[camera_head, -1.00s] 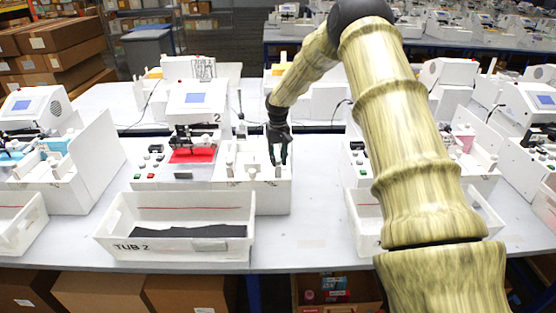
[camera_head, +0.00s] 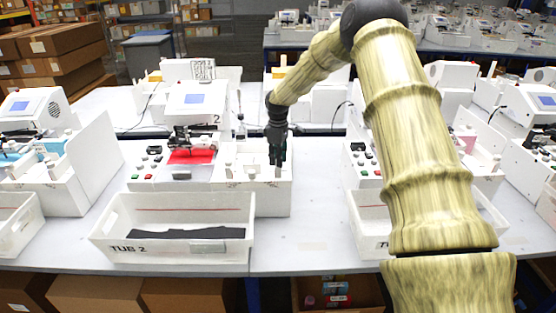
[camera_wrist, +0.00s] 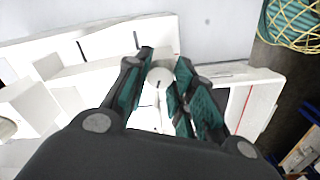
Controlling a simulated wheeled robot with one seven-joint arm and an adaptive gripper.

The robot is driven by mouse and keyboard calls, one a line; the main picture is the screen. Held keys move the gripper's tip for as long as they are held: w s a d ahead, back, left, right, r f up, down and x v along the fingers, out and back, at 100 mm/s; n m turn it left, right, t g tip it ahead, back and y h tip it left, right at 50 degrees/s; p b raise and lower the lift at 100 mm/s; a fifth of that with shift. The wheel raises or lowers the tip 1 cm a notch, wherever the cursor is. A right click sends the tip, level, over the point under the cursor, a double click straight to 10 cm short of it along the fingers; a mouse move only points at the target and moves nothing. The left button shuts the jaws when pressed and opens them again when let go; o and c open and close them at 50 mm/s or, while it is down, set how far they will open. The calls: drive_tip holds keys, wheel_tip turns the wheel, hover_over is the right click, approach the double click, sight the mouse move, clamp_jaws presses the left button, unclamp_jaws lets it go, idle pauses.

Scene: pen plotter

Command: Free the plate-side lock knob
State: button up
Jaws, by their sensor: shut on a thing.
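A round white knob with a short dark mark on its top (camera_wrist: 160,77) is between my gripper's fingers in the wrist view. My gripper (camera_wrist: 158,85) is shut on it, with green pads on both sides. In the head view my gripper (camera_head: 279,160) points down over the right side of the white open box (camera_head: 262,203) beside plotter 2 (camera_head: 196,101). The knob is mostly hidden behind the fingers there. Another white post (camera_head: 229,166) stands on the left part of the box. I cannot read which way the knob is turned.
A white bin marked TUB 2 (camera_head: 130,228), holding dark sheets, stands in front. A button panel (camera_head: 152,165) and a red sheet (camera_head: 191,156) lie to the left. Free table (camera_head: 312,205) is to the right, before another station.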

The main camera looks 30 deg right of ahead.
drive_tip(key=shift+f+n, duration=0.15)
drive_tip(key=shift+n, duration=2.15)
drive_tip(key=o, duration=1.1)
drive_tip(key=shift+c, duration=0.2)
wheel_tip(320, 180, up, 12)
